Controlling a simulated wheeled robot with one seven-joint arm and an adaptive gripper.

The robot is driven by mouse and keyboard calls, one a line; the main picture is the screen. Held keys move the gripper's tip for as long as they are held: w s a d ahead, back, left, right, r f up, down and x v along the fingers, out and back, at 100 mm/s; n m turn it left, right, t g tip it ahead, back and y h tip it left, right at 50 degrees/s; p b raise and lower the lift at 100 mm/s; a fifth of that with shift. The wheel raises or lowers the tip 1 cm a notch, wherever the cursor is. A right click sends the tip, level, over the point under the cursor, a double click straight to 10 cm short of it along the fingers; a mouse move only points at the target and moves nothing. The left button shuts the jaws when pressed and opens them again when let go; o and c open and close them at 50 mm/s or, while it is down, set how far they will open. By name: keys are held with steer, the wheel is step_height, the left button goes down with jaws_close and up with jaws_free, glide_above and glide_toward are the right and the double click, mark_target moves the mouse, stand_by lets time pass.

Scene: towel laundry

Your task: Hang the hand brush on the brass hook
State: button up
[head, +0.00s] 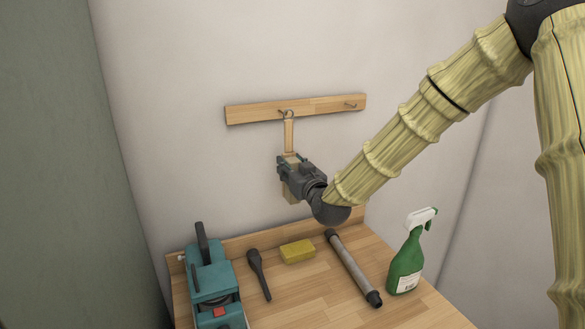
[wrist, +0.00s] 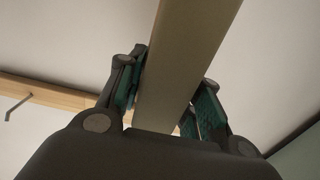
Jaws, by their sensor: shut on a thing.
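The hand brush (head: 289,136) is upright in front of the wall, its pale wooden handle pointing up with a ring at the top. My gripper (head: 288,166) is shut on its lower body, and part of the brush shows below the gripper. In the wrist view the brush (wrist: 186,60) runs between the two fingers. The ring overlaps the left hook (head: 282,112) on the wooden rail; I cannot tell whether it is around the hook or only in front of it. A second hook (head: 351,105) is at the rail's right. Their colours are too small to tell apart.
The wooden rail (head: 325,106) is on the pale wall. Below, a wooden bench (head: 310,290) carries a teal machine (head: 208,275), a dark spoon-shaped tool (head: 260,275), a yellow sponge (head: 298,251), a grey tube (head: 352,266) and a green spray bottle (head: 406,265). Wall space beside the brush is clear.

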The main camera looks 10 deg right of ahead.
steer(key=shift+w+a+f+b, duration=0.1)
steer(key=shift+w+f+b, duration=0.1)
steer(key=shift+w, duration=0.35)
steer(key=shift+w+a+f+b, duration=0.1)
steer(key=shift+w+f+b, duration=0.1)
steer(key=shift+w, duration=0.3)
steer(key=shift+w+a+f+b, duration=0.1)
steer(key=shift+w+f+b, duration=0.1)
steer(key=shift+w, duration=0.35)
steer(key=o, duration=1.3)
steer(key=shift+c, duration=0.2)
steer(key=shift+s, duration=0.1)
